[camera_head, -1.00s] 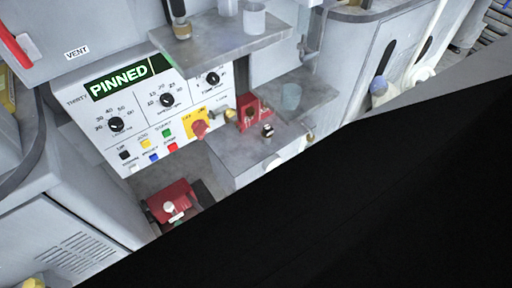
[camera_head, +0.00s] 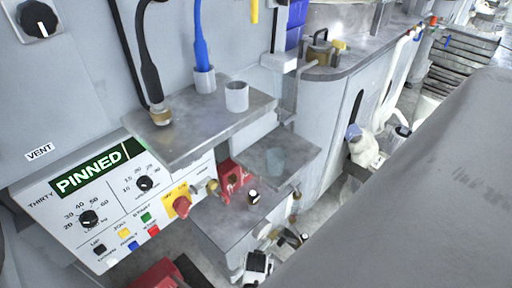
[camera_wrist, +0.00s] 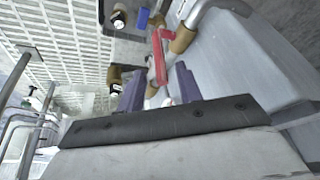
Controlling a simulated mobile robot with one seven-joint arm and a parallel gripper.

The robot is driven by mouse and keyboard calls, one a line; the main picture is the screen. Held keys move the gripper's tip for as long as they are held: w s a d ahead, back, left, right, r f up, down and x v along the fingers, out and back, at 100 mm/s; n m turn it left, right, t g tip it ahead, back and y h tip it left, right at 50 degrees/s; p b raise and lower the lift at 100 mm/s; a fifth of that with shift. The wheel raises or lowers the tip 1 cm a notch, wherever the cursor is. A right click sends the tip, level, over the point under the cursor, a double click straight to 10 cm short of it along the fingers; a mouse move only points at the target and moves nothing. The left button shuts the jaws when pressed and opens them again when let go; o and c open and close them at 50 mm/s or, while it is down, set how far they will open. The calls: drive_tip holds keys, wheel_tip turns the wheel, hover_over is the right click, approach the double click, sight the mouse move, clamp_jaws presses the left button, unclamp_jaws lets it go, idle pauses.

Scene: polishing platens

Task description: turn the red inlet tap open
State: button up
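In the wrist view a red lever-like bar (camera_wrist: 158,58) stands upright on white pipework with tan fittings; it looks like the red inlet tap. My gripper (camera_wrist: 160,88) shows two purple fingers set well apart, with nothing held between them. The bar lies beyond the fingers, roughly in line with the gap, and seems apart from them. Its lower end meets the pipe near the gap. In the head view I cannot make out this tap with certainty, and my grey arm covers the lower right.
In the head view, a control panel (camera_head: 65,215) has a red knob (camera_head: 181,206) on a yellow plate. A red block (camera_head: 231,180) stands beside a grey shelf (camera_head: 200,122) holding cups.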

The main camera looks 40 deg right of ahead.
drive_tip(key=x, duration=0.6)
clamp_jaws()
idle(0.3)
